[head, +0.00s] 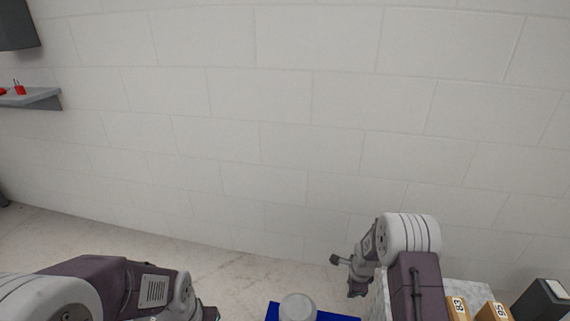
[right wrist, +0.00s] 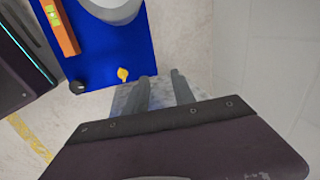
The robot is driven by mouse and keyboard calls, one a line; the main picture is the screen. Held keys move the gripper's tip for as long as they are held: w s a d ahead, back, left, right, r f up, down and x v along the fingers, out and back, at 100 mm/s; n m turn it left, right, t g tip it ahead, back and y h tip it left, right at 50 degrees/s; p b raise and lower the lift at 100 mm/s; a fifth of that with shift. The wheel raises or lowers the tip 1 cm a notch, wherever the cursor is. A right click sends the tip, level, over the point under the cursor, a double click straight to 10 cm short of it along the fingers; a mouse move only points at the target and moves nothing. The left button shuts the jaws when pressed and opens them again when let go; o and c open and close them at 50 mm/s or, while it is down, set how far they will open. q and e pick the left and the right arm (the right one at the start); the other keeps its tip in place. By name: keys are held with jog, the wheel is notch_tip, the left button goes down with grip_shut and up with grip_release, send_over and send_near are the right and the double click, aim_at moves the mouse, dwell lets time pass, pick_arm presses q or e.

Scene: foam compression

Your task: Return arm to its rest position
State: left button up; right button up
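My right arm comes in at the right of the head view. Its gripper (head: 346,274) hangs in front of the white wall, left of the grey speckled stand, with its fingers apart and nothing visible between them. In the right wrist view the two grey fingers (right wrist: 160,92) also show a gap. My left arm lies low at the left of the head view. Only a dark tip near its end shows at the bottom edge, so the left gripper's state is hidden.
A blue plate (head: 340,318) with a grey round piece (head: 298,307) is at the bottom centre. The right wrist view shows an orange bar (right wrist: 62,28) and yellow knob (right wrist: 123,74) on it. Numbered boxes (head: 459,309) stand at right. A shelf (head: 35,98) is at left.

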jog(key=s+a+r+n+t, duration=0.1)
jog(key=s+a+r+n, duration=0.25)
jog(key=r, duration=0.45)
jog(key=s+a+r+n, duration=0.2)
jog(key=s+r+n, duration=0.25)
jog(key=r, duration=0.45)
jog(key=s+f+n+g, duration=0.2)
jog(key=s+n+g, duration=0.1)
jog(key=s+n, duration=0.95)
notch_tip(320, 180, up, 36)
jog(key=s+p, duration=0.1)
jog(key=p, duration=3.5)
jog(key=shift+s+a+r+m, duration=0.15)
jog(key=shift+a+r+m, duration=0.1)
jog(key=shift+m, duration=0.1)
